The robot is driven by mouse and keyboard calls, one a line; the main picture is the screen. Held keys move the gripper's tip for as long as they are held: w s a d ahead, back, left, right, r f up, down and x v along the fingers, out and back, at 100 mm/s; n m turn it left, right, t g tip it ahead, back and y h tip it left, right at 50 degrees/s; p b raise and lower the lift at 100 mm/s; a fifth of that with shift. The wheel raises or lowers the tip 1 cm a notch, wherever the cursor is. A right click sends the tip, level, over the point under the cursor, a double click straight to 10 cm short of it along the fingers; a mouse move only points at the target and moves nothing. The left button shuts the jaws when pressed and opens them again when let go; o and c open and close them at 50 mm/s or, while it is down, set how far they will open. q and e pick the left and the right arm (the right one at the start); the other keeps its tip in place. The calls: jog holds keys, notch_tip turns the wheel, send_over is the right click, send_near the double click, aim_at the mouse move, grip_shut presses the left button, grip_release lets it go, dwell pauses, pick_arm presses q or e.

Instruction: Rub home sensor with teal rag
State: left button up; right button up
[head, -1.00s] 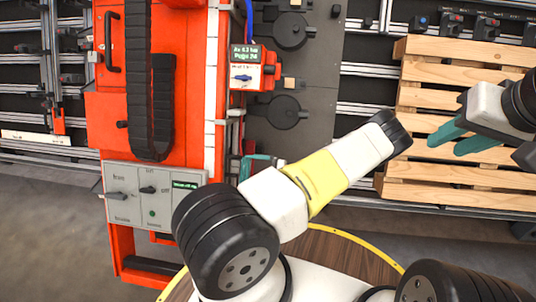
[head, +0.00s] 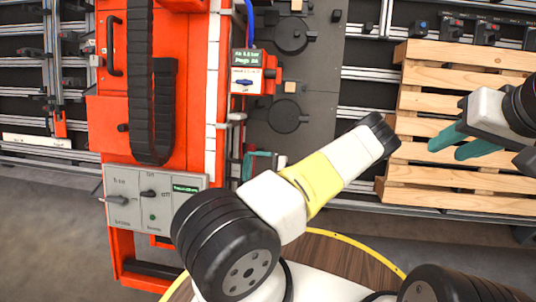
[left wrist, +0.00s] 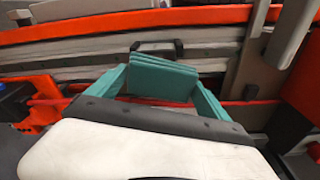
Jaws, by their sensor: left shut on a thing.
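In the left wrist view the teal rag (left wrist: 160,78) is a folded flat piece between the two teal fingers of my left gripper (left wrist: 158,90). The gripper is shut on it. In the head view this gripper (head: 262,158) shows only partly, behind my own forearm, beside the red machine's white strip; I cannot make out the rag there. My right gripper (head: 464,144) is in front of the wooden pallet, its teal fingers apart and empty. I cannot clearly identify the home sensor in either view. A small black part (left wrist: 158,46) lies just beyond the rag in the left wrist view.
The red machine (head: 190,90) carries a black cable chain (head: 150,100), a grey switch panel (head: 155,198) and an air purge box (head: 247,75). A dark plate (head: 310,80) stands to its right. The wooden pallet (head: 430,75) stands upright at the right.

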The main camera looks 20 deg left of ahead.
aim_at(241, 175)
pick_arm(q)
jog(key=shift+s+d, duration=0.2)
jog(key=shift+s, duration=0.9)
jog(key=shift+s+d, duration=0.15)
jog(key=shift+s, duration=0.9)
jog(key=w+d, duration=0.1)
jog(key=d, duration=0.5)
jog(key=shift+w, duration=0.35)
jog(key=shift+d, duration=0.1)
jog(key=d, duration=0.2)
jog(key=shift+w+d, duration=0.35)
jog(key=shift+d, duration=0.05)
